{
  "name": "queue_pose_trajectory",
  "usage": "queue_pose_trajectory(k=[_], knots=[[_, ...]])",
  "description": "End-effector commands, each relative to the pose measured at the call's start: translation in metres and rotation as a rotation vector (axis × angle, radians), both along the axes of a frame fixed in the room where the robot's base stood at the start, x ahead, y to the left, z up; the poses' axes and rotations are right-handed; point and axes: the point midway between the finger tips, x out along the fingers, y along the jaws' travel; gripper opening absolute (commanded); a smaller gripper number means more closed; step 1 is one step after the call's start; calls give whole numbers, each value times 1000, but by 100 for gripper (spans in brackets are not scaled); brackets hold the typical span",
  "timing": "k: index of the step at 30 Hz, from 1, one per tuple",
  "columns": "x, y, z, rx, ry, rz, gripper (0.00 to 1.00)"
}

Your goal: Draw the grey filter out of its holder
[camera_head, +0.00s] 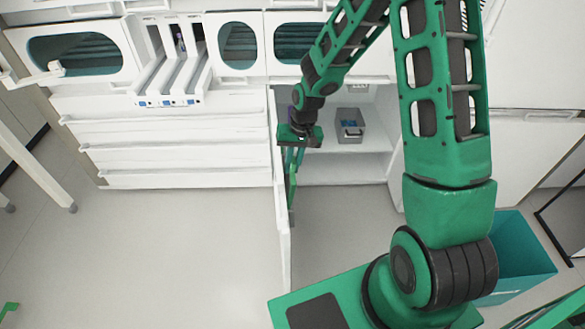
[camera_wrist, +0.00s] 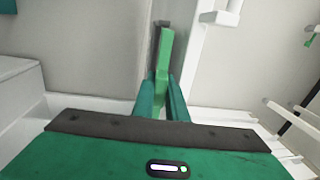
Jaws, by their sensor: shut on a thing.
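My gripper (camera_head: 291,165) reaches down beside the open white cabinet door (camera_head: 284,240). In the wrist view my gripper (camera_wrist: 163,88) has its two green fingers closed on the sides of a narrow green bar (camera_wrist: 164,52). The bar extends ahead of the fingertips and has a dark grey piece at its far end. In the head view the green bar (camera_head: 291,193) runs down close to the door's inner side. I cannot tell whether this bar belongs to the grey filter. No grey filter or holder can be made out for certain.
The cabinet holds a grey bin (camera_head: 350,126) with blue things on a shelf (camera_head: 345,168). A teal box (camera_head: 515,255) stands at right. The floor (camera_head: 180,250) left of the door is clear.

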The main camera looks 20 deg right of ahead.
Motion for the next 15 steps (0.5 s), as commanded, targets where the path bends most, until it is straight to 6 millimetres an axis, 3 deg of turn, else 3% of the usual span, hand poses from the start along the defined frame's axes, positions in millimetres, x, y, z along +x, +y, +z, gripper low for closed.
queue_pose_trajectory(k=[15], knots=[[0, 0, 23, 1, -1, 0, 0]])
